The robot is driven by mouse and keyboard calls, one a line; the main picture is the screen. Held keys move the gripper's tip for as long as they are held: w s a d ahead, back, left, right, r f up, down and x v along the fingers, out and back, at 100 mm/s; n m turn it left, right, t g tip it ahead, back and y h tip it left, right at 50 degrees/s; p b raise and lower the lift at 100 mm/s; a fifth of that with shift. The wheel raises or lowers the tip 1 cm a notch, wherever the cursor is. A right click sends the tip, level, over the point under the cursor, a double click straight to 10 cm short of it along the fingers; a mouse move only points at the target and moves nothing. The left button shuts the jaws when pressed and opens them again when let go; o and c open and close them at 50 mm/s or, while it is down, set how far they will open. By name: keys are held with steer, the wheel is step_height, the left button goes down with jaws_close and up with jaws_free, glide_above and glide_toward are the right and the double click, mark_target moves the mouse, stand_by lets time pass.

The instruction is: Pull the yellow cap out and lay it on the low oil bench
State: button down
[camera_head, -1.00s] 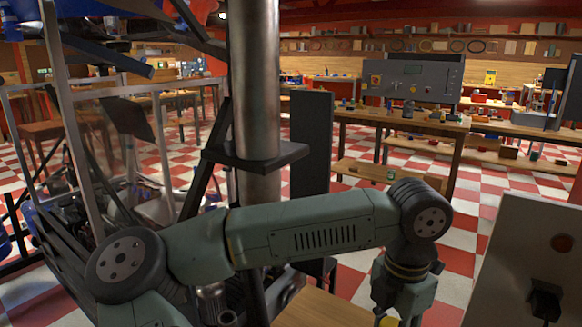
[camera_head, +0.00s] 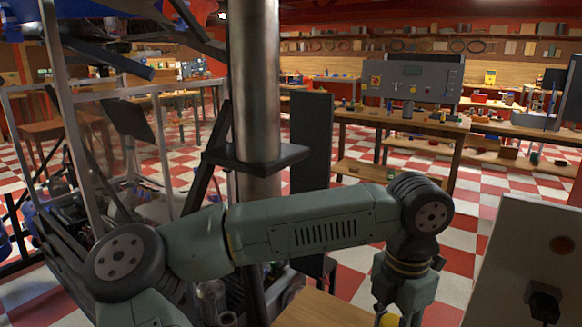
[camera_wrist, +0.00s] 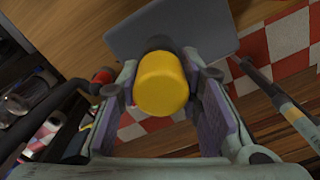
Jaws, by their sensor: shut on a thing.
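The yellow cap (camera_wrist: 162,84) sits between the two fingers of my gripper (camera_wrist: 163,70) in the wrist view, with a finger close on each side. My gripper is shut on it. A dark round part (camera_wrist: 160,43) shows just behind the cap, in front of a grey plate (camera_wrist: 205,28). I cannot tell whether the cap still touches that part. In the head view only a sliver of the yellow cap (camera_head: 390,320) shows at the bottom edge, under my wrist. A low wooden top (camera_head: 312,309) lies left of it; I cannot tell if it is the oil bench.
A dark upright post (camera_head: 310,145) and a thick metal column (camera_head: 256,90) stand beside my arm. A grey panel with a black knob (camera_head: 530,260) is close on the right. A workbench (camera_head: 400,118) stands behind. Checkered floor (camera_head: 480,215) is open between them.

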mark_target(393, 322)
steer(key=shift+r+p, duration=1)
steer(key=shift+r, duration=0.9)
